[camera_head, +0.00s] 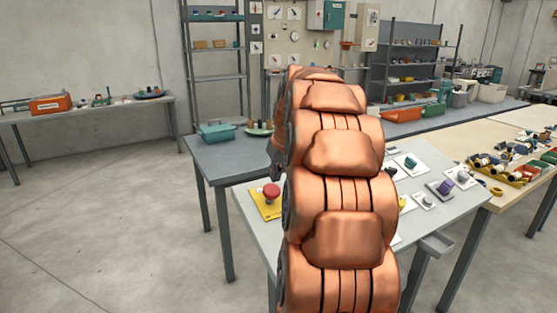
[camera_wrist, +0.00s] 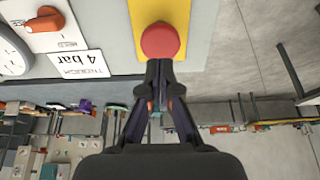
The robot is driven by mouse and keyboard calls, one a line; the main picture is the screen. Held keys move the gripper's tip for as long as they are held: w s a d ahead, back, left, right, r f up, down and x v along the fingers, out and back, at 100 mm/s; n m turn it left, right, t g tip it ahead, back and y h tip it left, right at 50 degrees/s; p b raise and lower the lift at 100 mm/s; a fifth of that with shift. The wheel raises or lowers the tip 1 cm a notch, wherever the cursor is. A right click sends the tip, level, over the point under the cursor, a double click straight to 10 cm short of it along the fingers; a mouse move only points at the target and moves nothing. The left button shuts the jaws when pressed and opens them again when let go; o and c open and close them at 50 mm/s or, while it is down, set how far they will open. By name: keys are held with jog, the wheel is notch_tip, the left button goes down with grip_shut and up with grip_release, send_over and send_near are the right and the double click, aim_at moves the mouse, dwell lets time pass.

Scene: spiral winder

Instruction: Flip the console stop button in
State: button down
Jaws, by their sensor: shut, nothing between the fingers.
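The console stop button is a red round button (camera_head: 271,191) on a yellow plate (camera_head: 264,206) at the left edge of the sloped grey console (camera_head: 250,224). In the wrist view the red button (camera_wrist: 160,41) and its yellow plate (camera_wrist: 188,14) are at the top centre. My gripper (camera_wrist: 160,72) is shut and empty, its fingertips right at the lower edge of the button in the picture. I cannot tell whether they touch it. In the head view my copper-coloured arm hides the gripper and the middle of the console.
An orange-handled switch (camera_wrist: 44,20), a "4 bar" label (camera_wrist: 82,64) and a round gauge (camera_wrist: 12,52) are left of the button in the wrist view. A purple control (camera_head: 440,187) lies on the console's right. Open floor (camera_head: 110,220) lies to the left.

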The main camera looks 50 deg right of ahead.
aim_at(273, 192)
jog(key=shift+p+x, duration=0.5)
jog(key=shift+x, duration=1.5)
jog(key=shift+s+f, duration=0.15)
jog(key=shift+s, duration=0.05)
jog(key=shift+f, duration=0.1)
jog(key=shift+b+x, duration=0.95)
jog(key=shift+x, duration=0.05)
jog(key=shift+s+a+f, duration=0.15)
jog(key=shift+a, duration=0.1)
jog(key=shift+f, duration=0.15)
jog(key=shift+r, duration=0.45)
jog(key=b+v, duration=0.1)
jog(key=v, duration=1.3)
jog(key=shift+w+r+b, duration=0.2)
jog(key=shift+r+b, duration=0.05)
jog(key=shift+b, duration=0.1)
